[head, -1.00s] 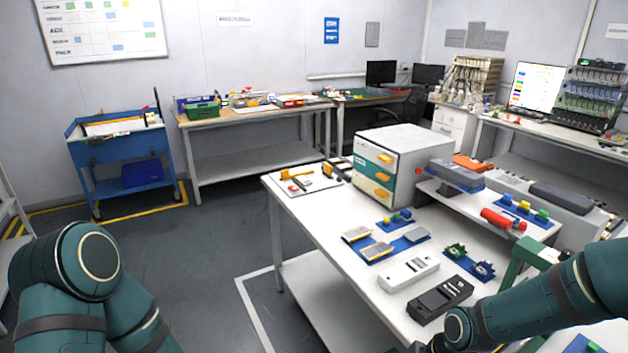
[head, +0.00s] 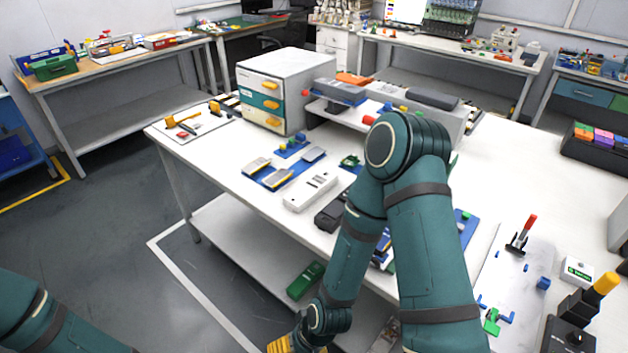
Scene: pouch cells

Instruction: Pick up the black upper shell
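The black upper shell (head: 330,216) appears to be the dark casing on the white table, just in front of the white shell (head: 311,191). My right arm crosses in front of it and hides its right part. My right arm bends down past the table's front edge. Its end, with a yellow part (head: 286,344), is cut off by the bottom of the head view, so its finger state is unclear. My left arm shows only at the bottom left corner. Its gripper is out of view.
A blue mat (head: 266,180) with several grey pouch cells lies left of the white shell. A drawer cabinet (head: 285,70) and a raised shelf stand behind. A red-handled clamp (head: 521,236) stands at the right. A green case (head: 305,281) is on the lower shelf.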

